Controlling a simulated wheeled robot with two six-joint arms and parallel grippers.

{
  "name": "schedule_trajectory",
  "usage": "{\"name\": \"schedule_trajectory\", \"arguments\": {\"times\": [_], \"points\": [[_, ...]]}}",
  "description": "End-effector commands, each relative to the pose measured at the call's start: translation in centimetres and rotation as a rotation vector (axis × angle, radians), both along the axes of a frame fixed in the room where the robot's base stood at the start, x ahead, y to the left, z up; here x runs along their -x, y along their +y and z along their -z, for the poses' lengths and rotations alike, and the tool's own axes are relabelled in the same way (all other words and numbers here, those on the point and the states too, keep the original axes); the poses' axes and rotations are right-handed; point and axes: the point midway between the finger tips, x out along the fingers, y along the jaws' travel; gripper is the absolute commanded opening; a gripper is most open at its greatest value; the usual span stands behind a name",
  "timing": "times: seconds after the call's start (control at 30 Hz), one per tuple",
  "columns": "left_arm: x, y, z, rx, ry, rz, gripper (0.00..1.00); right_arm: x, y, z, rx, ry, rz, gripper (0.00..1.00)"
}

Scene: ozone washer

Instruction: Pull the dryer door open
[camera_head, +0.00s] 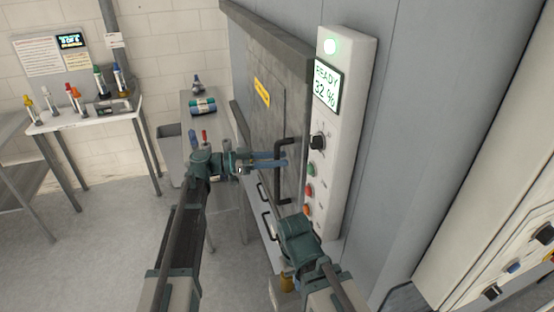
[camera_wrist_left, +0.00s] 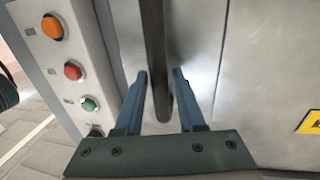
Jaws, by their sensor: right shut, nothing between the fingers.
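The grey metal dryer door (camera_head: 265,120) stands flat in its frame, looking closed, with a yellow label on it. Its black vertical bar handle (camera_head: 279,190) is on the side near the control panel. My left gripper (camera_head: 284,163) is open at the handle. In the left wrist view, the handle (camera_wrist_left: 153,45) runs between the two blue fingers (camera_wrist_left: 161,75), with a gap visible on each side. The door surface (camera_wrist_left: 255,60) is behind them. My right gripper (camera_head: 297,228) is lower, in front of the panel's foot; its fingers are hard to make out.
A white control panel (camera_head: 343,135) with a green lamp, "READY 32 %" display, knob and buttons stands right of the door. A grey bench (camera_head: 187,105) with bottles is left of the door. A table (camera_head: 125,118) with colored bottles stands farther left. Floor at left is clear.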

Motion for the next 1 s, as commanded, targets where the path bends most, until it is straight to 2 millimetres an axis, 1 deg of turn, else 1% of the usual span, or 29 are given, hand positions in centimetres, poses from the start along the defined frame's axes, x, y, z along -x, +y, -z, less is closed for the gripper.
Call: {"name": "schedule_trajectory", "arguments": {"times": [0.03,0.1,0.2,1.0], "points": [[0.0,0.01,0.0,0.0,0.0,0.0,0.28,0.0,0.0,0.0,0.0,0.0,0.0,0.0],[0.0,0.02,0.0,0.0,0.0,0.0,0.15,0.0,0.0,0.0,0.0,0.0,0.0,0.0],[-0.01,0.02,0.0,0.0,0.0,0.0,0.0,0.0,0.0,0.0,0.0,0.0,0.0,0.0],[-0.01,0.04,0.0,0.0,0.0,0.0,0.0,0.0,0.0,0.0,0.0,0.0,0.0,0.0]]}}
